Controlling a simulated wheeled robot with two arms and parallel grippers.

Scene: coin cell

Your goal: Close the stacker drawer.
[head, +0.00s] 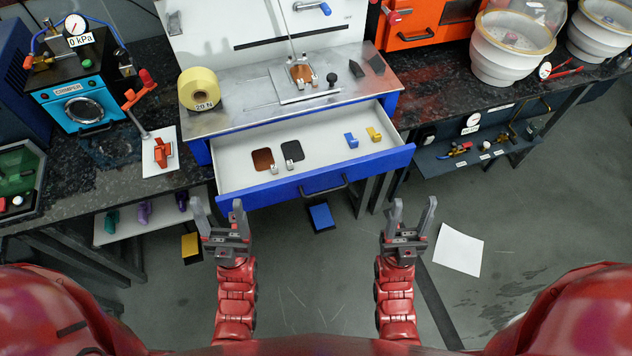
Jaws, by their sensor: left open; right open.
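The stacker drawer (230,197) is pulled out toward me below the metal worktop, with a blue front and a white inside. A dark bar handle (323,188) sits at the middle of its front. In the drawer lie a copper-coloured sheet (262,159), a dark sheet (292,151), small silver clips, a blue clip (351,140) and a yellow clip (374,134). My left gripper (220,212) is open and empty in front of the drawer's left end. My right gripper (411,212) is open and empty, in front of and below the drawer's right end.
The stacker worktop (230,117) carries a yellow roll (199,89) marked 20 N and a small plate with a fixture. White bowls (511,52) stand right. A blue block (321,217) and white sheet (458,249) are lower down.

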